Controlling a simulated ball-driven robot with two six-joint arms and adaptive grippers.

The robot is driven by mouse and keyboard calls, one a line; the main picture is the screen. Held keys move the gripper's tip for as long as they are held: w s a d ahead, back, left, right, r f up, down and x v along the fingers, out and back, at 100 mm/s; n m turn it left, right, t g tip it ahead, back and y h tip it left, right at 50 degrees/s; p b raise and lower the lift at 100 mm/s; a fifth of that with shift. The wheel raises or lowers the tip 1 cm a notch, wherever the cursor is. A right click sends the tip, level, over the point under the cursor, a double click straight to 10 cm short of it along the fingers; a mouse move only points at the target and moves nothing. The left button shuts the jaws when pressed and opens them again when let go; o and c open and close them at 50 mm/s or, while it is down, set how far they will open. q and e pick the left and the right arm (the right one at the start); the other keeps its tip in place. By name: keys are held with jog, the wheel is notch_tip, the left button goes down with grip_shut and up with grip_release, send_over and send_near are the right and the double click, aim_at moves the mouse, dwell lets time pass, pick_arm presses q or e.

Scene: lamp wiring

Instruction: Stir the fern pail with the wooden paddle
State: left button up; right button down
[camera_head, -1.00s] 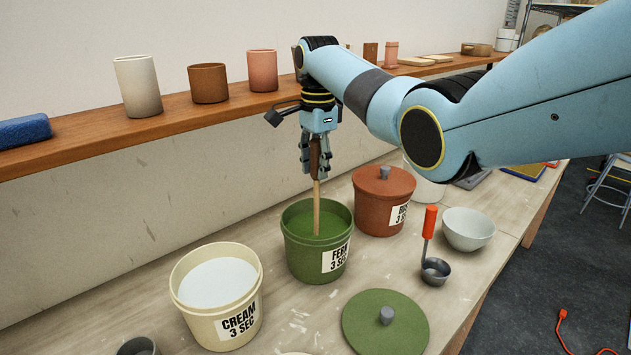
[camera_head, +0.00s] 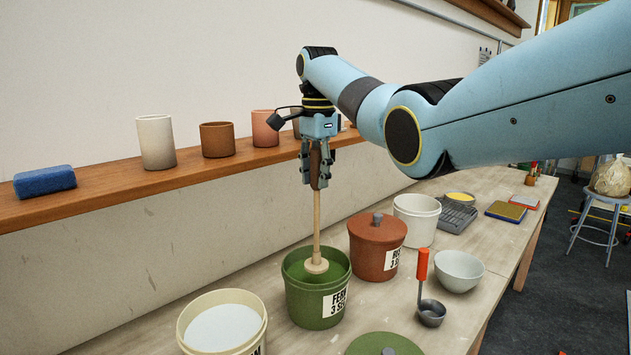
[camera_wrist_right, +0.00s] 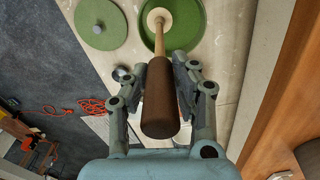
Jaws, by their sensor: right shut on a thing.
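My right gripper (camera_head: 318,168) is shut on the dark brown handle of the wooden paddle (camera_head: 316,225). The paddle hangs upright, its round pale disc at the mouth of the green fern pail (camera_head: 318,305). The disc shows whole, at about rim height. The pail is open and holds green liquid. In the right wrist view the paddle handle (camera_wrist_right: 160,100) sits between the fingers, with the disc over the green pail (camera_wrist_right: 198,38). The green lid (camera_head: 383,345) lies on the table in front, cut by the frame edge. My left gripper is not in view.
A lidded rust-red pail (camera_head: 376,248) stands close right of the fern pail. A cream pail (camera_head: 222,328) with white liquid stands at front left. A ladle (camera_head: 430,312), a pale bowl (camera_head: 459,270) and a white pail (camera_head: 417,219) are at right. A wooden shelf (camera_head: 100,207) runs behind.

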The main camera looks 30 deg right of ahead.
aim_at(318, 148)
jog(key=shift+d+f, duration=0.1)
jog(key=shift+d, duration=0.05)
dwell(0.3)
jog(key=shift+r, duration=2.05)
